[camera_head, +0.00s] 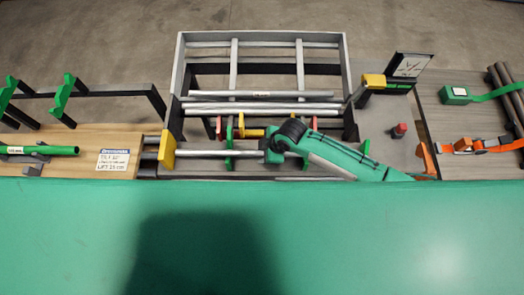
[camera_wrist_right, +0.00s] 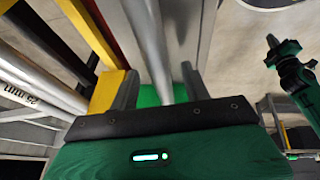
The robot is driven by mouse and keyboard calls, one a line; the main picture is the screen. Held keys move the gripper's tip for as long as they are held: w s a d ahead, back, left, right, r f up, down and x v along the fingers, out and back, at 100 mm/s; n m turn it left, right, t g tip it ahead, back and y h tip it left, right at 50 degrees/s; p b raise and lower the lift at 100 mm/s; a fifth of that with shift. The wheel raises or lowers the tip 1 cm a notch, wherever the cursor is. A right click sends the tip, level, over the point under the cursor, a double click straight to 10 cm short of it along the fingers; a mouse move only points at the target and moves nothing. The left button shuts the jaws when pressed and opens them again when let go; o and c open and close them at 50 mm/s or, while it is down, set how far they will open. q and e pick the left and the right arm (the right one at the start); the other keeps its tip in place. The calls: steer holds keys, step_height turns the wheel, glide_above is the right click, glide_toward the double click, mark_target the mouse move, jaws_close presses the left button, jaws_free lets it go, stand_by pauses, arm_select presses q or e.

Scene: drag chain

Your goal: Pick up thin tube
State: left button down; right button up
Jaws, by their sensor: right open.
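Several long grey tubes (camera_head: 250,107) lie side by side across the rack. One at the back (camera_head: 260,94) carries a small label. Another grey tube (camera_head: 220,153) lies nearer the front, between a yellow block and my right gripper (camera_head: 272,156). In the right wrist view, my right gripper (camera_wrist_right: 157,72) is open, its dark fingers on either side of a grey tube (camera_wrist_right: 148,38). I cannot tell whether they touch it. A tube marked 25 mm (camera_wrist_right: 38,88) shows at the left there. Which tube is the thin one is not clear.
The grey frame (camera_head: 347,75) rises behind the tubes. A yellow block (camera_head: 167,150) stands at the left end. A green tube (camera_head: 45,150) and a printed card (camera_head: 113,160) lie on the wooden board. A red button (camera_head: 399,130) and orange clamps (camera_head: 465,145) are at the right.

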jaws_close()
steer(key=shift+r, duration=0.1)
